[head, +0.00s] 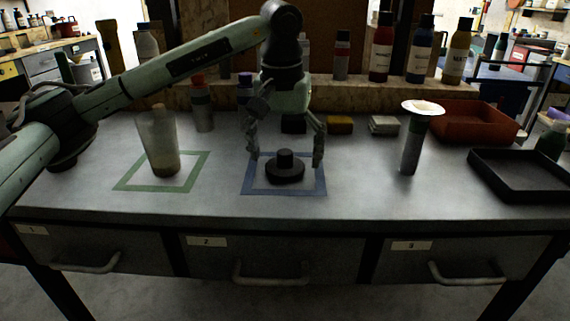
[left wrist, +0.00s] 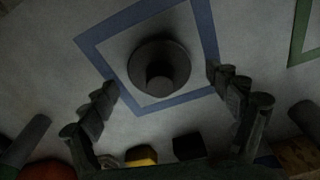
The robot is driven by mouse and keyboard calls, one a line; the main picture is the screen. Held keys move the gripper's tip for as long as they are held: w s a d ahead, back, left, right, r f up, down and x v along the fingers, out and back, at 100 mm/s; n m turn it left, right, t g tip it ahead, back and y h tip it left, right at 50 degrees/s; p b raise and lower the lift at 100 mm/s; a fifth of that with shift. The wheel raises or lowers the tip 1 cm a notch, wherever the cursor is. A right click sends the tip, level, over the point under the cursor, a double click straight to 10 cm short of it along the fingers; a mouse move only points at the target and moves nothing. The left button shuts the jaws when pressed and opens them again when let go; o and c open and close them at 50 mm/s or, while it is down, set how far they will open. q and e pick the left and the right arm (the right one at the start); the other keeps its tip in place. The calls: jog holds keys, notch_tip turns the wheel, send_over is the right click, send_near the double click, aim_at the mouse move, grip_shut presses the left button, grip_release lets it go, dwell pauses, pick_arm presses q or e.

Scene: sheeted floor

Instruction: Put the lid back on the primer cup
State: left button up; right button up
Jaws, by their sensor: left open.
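The black round lid (head: 285,172) with a raised knob lies on the bench inside the blue taped square (head: 256,191). It also shows in the left wrist view (left wrist: 147,56). My left gripper (head: 285,160) points down over the lid, its fingers spread on either side and apart from it. A translucent cup (head: 160,140) with brownish content at its bottom stands inside the green taped square (head: 128,186) to the left; no lid shows on it. I cannot tell whether this is the primer cup. My right gripper is not in view.
A dark cylinder with a pale, wide top (head: 411,150) stands right of the blue square. A black tray (head: 520,190) and a red bin (head: 475,123) are at the right. Bottles line the back ledge. The bench front between the squares and the cylinder is clear.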

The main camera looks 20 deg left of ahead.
aim_at(285, 149)
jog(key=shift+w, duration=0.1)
pick_arm(q)
jog(key=shift+c, duration=1.1)
jog(key=c, duration=0.7)
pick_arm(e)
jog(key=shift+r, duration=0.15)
pick_arm(q)
jog(key=shift+r, duration=0.15)
jog(key=shift+r, duration=0.25)
jog(key=r, duration=0.3)
jog(key=shift+w+a+r, duration=0.15)
jog(key=shift+w+r, duration=0.05)
jog(key=shift+r, duration=0.15)
jog(key=shift+w+a+r, duration=1)
jog(key=shift+w+r, duration=0.1)
jog(key=shift+w, duration=0.5)
jog(key=shift+w+a+r, duration=0.95)
jog(key=shift+w+r, duration=0.1)
jog(key=shift+w, duration=0.5)
jog(key=shift+w+a+r, duration=1)
jog(key=shift+w+r, duration=0.1)
jog(key=shift+w, duration=0.5)
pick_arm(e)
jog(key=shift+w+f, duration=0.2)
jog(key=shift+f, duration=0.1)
